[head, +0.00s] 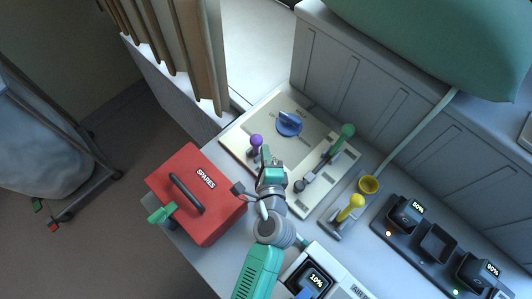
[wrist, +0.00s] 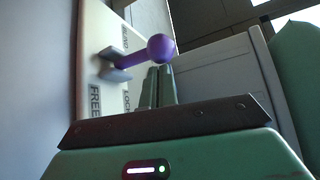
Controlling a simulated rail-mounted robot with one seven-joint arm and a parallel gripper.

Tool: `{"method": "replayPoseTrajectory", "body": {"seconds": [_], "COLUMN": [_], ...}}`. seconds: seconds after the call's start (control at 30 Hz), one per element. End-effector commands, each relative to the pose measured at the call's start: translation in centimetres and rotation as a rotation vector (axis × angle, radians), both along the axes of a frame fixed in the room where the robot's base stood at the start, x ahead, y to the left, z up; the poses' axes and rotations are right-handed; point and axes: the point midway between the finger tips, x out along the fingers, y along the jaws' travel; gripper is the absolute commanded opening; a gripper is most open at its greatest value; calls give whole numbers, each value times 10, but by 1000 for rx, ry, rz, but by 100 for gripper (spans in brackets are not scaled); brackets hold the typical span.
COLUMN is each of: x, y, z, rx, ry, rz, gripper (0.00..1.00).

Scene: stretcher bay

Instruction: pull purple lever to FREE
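The purple lever (head: 256,140) stands on the cream panel (head: 236,142), near its left side. In the wrist view its round purple knob (wrist: 160,48) sits on a short purple shaft that comes out of a grey bracket (wrist: 113,64). My gripper (head: 265,157) is right by the lever. In the wrist view its two fingers (wrist: 158,84) are close together with nothing seen between them, and their tips lie just below the knob. I cannot tell whether they touch it.
The panel also bears a blue knob (head: 289,123) and a green-knobbed lever (head: 346,131). A red SPARES box (head: 190,190) stands left of my arm.

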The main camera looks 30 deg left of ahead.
Motion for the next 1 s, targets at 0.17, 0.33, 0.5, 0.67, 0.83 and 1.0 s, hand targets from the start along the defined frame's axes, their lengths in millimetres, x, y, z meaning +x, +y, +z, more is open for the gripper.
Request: {"method": "replayPoseTrajectory", "body": {"seconds": [0.17,0.33,0.5,0.67,0.83,1.0], "x": [-5,-26,-47,-57,-58,-57], "y": [0,-20,-38,-47,-48,-46], "z": [0,6,11,15,15,16], "rx": [0,-1,-2,0,-1,-6], "ry": [2,3,2,0,-1,-2], "rz": [5,0,1,-1,0,5], "gripper": [0,0,0,0,0,0]}}
